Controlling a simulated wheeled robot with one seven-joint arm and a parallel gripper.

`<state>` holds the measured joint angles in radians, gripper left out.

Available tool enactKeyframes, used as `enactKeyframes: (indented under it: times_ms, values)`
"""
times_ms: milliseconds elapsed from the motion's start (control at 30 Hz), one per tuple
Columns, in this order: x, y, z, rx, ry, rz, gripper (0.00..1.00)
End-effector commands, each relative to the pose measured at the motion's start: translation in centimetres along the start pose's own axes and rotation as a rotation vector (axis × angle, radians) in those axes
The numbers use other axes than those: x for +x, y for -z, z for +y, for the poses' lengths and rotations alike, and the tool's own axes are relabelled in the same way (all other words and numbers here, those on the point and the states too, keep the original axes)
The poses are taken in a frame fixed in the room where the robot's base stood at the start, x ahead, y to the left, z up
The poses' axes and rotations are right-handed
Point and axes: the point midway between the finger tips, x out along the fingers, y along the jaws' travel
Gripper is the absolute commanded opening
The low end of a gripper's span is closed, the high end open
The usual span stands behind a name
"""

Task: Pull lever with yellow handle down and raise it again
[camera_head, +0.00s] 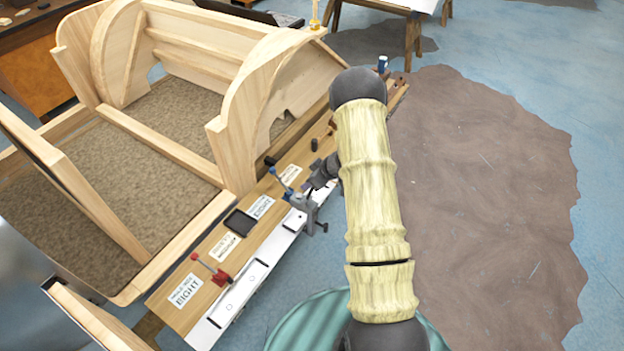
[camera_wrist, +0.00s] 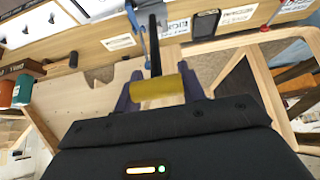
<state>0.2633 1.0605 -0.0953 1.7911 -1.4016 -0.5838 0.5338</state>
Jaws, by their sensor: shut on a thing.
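The yellow handle (camera_wrist: 157,91) lies between my two gripper fingers in the wrist view, and my gripper (camera_wrist: 160,84) is shut on it. A dark lever rod (camera_wrist: 154,50) runs from the handle towards the labelled board. In the head view my gripper (camera_head: 318,180) is at the board's right side, near a grey clamp (camera_head: 304,213). The yellow handle is hidden there by my gripper and arm.
The labelled wooden board (camera_head: 208,262) carries a red lever (camera_head: 214,270), a blue lever (camera_head: 282,180) and a dark square piece (camera_head: 240,222). A large wooden frame (camera_head: 150,150) stands just behind it. Open floor (camera_head: 490,200) is on the right.

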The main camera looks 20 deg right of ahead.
Motion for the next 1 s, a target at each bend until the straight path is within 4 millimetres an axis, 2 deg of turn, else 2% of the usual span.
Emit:
enactKeyframes:
  times_ms: [300,333,433,767,1000]
  values:
    - [0.2,0.0,-0.2,0.001,0.005,0.004,0.00]
    - [0.2,0.0,-0.2,0.001,0.005,0.004,0.44]
    - [0.2,0.0,-0.1,0.001,0.005,0.002,0.62]
    - [-0.1,-0.1,-0.1,0.000,0.002,0.001,0.62]
    - [-2.0,0.0,-0.1,-0.002,0.001,0.002,0.62]
